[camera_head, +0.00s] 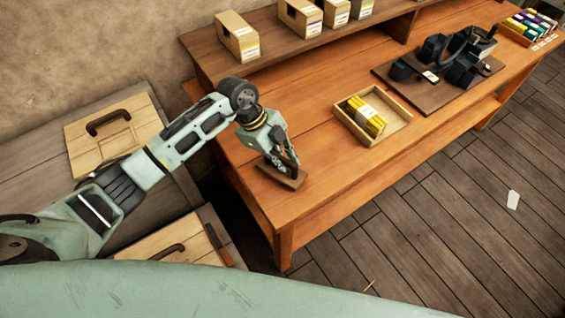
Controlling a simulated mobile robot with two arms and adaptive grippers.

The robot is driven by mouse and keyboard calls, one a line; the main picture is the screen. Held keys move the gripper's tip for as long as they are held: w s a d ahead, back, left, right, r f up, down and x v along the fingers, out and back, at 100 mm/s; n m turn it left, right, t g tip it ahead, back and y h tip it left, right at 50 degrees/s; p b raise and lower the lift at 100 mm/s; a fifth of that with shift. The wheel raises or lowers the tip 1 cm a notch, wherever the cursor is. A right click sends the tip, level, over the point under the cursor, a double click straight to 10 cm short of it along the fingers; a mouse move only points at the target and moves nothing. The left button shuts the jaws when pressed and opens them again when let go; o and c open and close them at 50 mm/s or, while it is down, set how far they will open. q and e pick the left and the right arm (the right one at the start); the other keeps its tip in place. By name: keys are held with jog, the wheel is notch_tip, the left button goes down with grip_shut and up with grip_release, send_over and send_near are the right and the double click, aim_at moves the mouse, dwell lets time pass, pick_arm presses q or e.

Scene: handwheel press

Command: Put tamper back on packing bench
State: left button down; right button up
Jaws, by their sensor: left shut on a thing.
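The tamper (291,181), a small brown wooden block, is at the near left corner of the packing bench (335,195). My left gripper (283,163) reaches down from above and is shut on the tamper's upper part, which the fingers mostly hide. The block looks about level and lies on the bench top or just above it; I cannot tell which. My right gripper is not in view.
An open wooden tray (396,135) with yellow packs lies to the right. A dark handwheel press (462,62) stands farther right. Several cartons (238,38) line the back shelf. Wooden boards with handles (85,151) lie at left. Bench top between tamper and tray is clear.

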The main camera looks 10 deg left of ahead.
pick_arm(q)
notch_tip(320, 180, down, 2)
jog(key=shift+f, duration=0.3)
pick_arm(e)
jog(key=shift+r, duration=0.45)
pick_arm(q)
jog(key=shift+f, duration=0.1)
jog(key=shift+f, duration=0.1)
jog(key=c, duration=1.7)
grip_release()
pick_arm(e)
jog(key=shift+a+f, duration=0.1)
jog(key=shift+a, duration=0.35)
